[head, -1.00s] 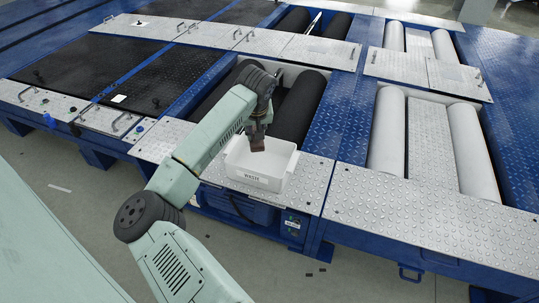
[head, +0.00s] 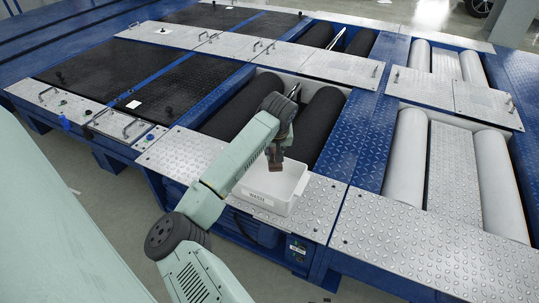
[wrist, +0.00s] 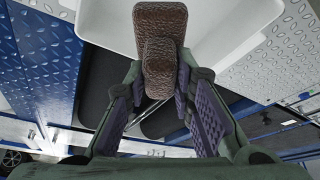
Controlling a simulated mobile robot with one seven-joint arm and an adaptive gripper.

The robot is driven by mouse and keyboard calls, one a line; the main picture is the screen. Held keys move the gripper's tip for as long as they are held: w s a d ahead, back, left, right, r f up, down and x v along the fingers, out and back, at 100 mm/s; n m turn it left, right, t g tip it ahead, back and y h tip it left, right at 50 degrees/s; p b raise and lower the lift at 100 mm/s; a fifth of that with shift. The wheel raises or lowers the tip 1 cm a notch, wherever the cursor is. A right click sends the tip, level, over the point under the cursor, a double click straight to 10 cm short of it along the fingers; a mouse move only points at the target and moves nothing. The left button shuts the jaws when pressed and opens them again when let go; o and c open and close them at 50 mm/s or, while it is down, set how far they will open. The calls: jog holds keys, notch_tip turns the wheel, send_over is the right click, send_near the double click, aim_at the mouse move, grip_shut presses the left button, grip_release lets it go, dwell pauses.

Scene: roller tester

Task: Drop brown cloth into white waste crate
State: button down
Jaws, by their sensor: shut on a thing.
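The brown cloth (head: 276,165) is a small dark-brown textured piece. My gripper (head: 277,153) is shut on it and holds it over the white waste crate (head: 262,197). In the wrist view the cloth (wrist: 160,45) sits between the fingertips of my gripper (wrist: 162,75), hiding part of what lies beyond. The crate (wrist: 225,30) shows behind it as pale walls. The exact gap between cloth and crate floor cannot be told.
Black rollers (head: 325,128) lie behind the crate, and white rollers (head: 406,160) lie to the right. The crate stands on a silver tread-plate deck (head: 318,200) near its front edge. Dark mats (head: 180,95) with metal handles lie to the left.

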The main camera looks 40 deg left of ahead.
jog(key=shift+f, duration=0.25)
jog(key=c, duration=1.3)
grip_release()
jog(key=v, duration=1.2)
jog(key=shift+d, duration=0.1)
